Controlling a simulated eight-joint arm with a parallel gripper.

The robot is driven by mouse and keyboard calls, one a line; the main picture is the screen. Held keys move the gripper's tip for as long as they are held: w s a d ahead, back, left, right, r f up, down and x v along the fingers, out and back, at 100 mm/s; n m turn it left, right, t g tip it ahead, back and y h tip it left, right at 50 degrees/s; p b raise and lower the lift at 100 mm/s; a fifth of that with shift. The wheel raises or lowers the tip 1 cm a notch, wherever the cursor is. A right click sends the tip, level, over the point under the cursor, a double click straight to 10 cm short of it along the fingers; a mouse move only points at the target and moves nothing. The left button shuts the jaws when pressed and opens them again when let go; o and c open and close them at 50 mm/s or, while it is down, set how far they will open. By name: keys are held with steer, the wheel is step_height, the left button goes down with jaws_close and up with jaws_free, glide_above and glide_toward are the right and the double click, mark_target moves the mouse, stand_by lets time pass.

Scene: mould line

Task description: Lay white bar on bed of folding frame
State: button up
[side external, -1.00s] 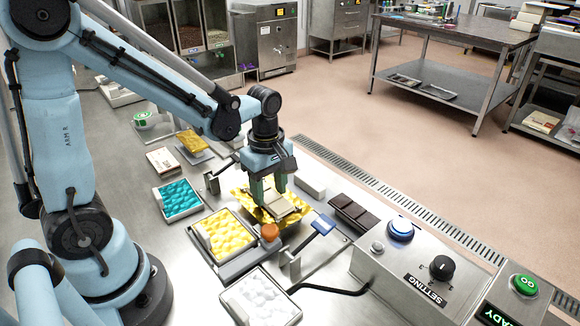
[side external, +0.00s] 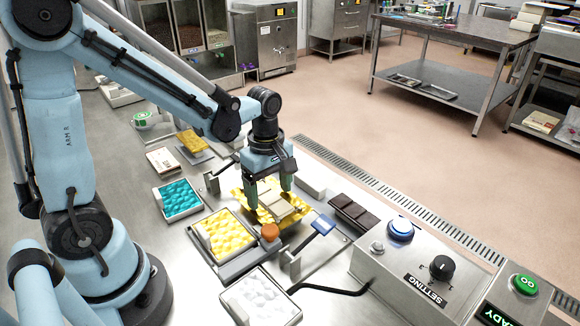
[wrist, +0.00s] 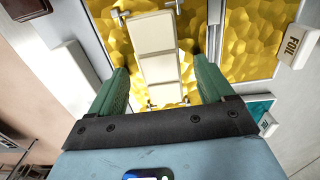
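The white bar (side external: 277,209), cream-coloured and in segments, lies flat on a gold foil sheet (side external: 304,205) over the bed of the folding frame. In the wrist view the bar (wrist: 158,68) lies lengthwise between small metal posts, with gold foil (wrist: 108,48) on both sides. My gripper (side external: 269,188) is low over the bar. Its green fingers stand on either side of it, with a gap to the bar on each side in the wrist view (wrist: 160,72). The gripper is open. The foil hides most of the bed.
An orange knob (side external: 270,231) and a blue-ended lever (side external: 323,224) stand close in front of the bed. Trays of yellow foil (side external: 232,237), teal foil (side external: 180,199) and white pieces (side external: 262,296) lie nearby. Dark bars (side external: 352,212) and a control box (side external: 400,275) are to the right.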

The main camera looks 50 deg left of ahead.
steer(key=shift+r, duration=0.1)
step_height(320, 180, up, 12)
steer(key=s+f+m+t, duration=0.1)
steer(key=m+t, duration=0.1)
steer(key=m, duration=0.4)
steer(key=s+d+m+t, duration=0.1)
steer(key=m+t, duration=0.1)
steer(key=m, duration=0.4)
steer(key=s+d+f+m+t, duration=0.1)
steer(key=m+t, duration=0.2)
steer(key=m, duration=0.3)
steer(key=shift+s+f, duration=0.3)
steer(key=shift+s, duration=0.05)
